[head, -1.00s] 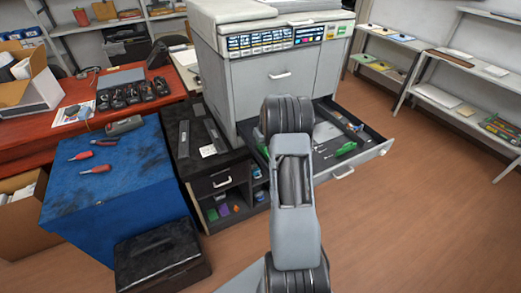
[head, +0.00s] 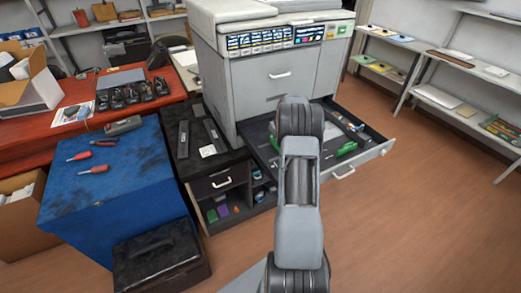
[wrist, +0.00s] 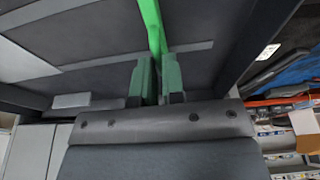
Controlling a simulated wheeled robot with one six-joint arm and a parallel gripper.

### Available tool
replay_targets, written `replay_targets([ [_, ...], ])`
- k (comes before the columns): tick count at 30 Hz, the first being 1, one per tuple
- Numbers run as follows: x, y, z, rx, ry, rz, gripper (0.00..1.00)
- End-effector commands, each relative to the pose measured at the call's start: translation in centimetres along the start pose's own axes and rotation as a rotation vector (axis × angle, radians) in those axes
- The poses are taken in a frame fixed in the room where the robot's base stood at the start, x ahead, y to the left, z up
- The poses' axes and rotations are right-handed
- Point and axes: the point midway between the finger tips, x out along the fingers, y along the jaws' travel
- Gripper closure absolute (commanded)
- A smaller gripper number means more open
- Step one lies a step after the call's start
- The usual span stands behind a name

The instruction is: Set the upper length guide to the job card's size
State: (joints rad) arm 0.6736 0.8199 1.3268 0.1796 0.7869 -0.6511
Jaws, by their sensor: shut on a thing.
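The open paper drawer (head: 372,155) sticks out of the grey printer. Green pieces show in it, one right of my arm (head: 347,149) and one partly hidden left of it. In the wrist view my gripper (wrist: 156,78) is shut on an upright green guide (wrist: 151,25), with a finger on each side of it. The dark drawer floor (wrist: 80,35) with pale lines lies behind the guide. In the head view my arm hides the gripper and part of the drawer. A small white card (head: 207,151) lies on the black cabinet; its writing is too small to read.
The printer body (head: 285,90) stands behind the drawer. A black cabinet (head: 225,182) and a blue workbench (head: 95,200) with red-handled tools are to the left. A black box (head: 160,262) stands on the floor. The wooden floor at the right (head: 440,220) is clear.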

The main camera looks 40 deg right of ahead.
Motion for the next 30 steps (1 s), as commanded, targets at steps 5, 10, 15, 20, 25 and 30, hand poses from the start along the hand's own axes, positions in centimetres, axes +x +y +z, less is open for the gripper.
replay_targets([
  [5,0.0,1.4,0.0,0.001,0.001,0.001,1.0],
  [10,0.0,2.5,0.0,0.001,0.0,0.001,1.0],
  [15,0.0,3.7,0.0,0.001,0.0,0.001,1.0],
  [20,0.0,4.8,0.0,0.001,0.001,0.001,1.0],
  [25,0.0,6.0,0.0,0.001,0.0,0.001,1.0],
  [30,0.0,6.3,0.0,-0.001,0.001,0.0,0.84],
])
